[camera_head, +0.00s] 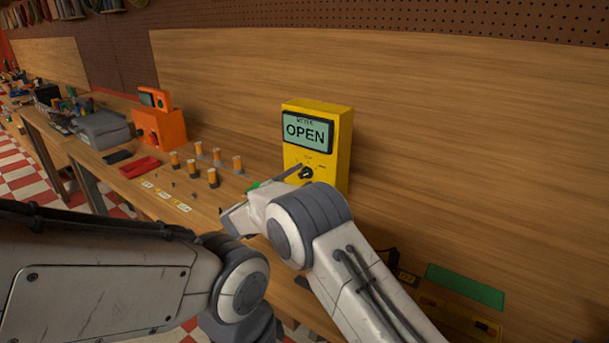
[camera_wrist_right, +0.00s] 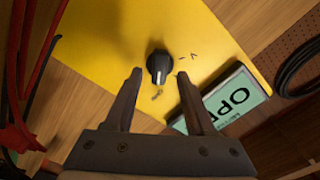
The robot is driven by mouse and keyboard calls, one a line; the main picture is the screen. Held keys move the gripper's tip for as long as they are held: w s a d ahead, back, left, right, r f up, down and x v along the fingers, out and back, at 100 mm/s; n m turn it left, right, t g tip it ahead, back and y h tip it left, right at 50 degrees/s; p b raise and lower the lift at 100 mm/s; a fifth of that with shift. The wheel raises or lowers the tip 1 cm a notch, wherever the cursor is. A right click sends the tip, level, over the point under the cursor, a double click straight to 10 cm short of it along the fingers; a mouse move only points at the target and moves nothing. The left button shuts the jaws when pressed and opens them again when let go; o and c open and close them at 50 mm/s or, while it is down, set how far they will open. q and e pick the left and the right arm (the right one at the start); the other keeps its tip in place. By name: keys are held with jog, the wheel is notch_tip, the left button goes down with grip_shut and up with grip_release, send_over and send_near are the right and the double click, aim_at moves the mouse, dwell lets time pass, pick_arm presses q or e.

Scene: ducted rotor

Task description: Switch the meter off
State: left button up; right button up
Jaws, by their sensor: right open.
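The yellow meter (camera_head: 343,150) stands upright against the wooden back panel. Its screen (camera_head: 305,131) reads "OPEN", and it also shows partly in the right wrist view (camera_wrist_right: 237,98). Below the screen is a black dial (camera_head: 306,173) with small marks around it. In the right wrist view the dial (camera_wrist_right: 159,64) lies between my fingertips, with its pale pointer line toward the gripper's palm. My right gripper (camera_wrist_right: 158,76) is open, its fingers on either side of the dial; contact cannot be told. In the head view my right arm hides the meter's lower part. My left gripper is not in view.
Several orange-topped cylinders (camera_head: 213,178) stand on the bench left of the meter. An orange box (camera_head: 163,129) and a red item (camera_head: 139,167) lie farther left. A green panel (camera_head: 465,286) lies at lower right. Red cables (camera_wrist_right: 22,120) hang at the wrist view's left edge.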

jog(key=shift+d, duration=0.15)
grip_shut()
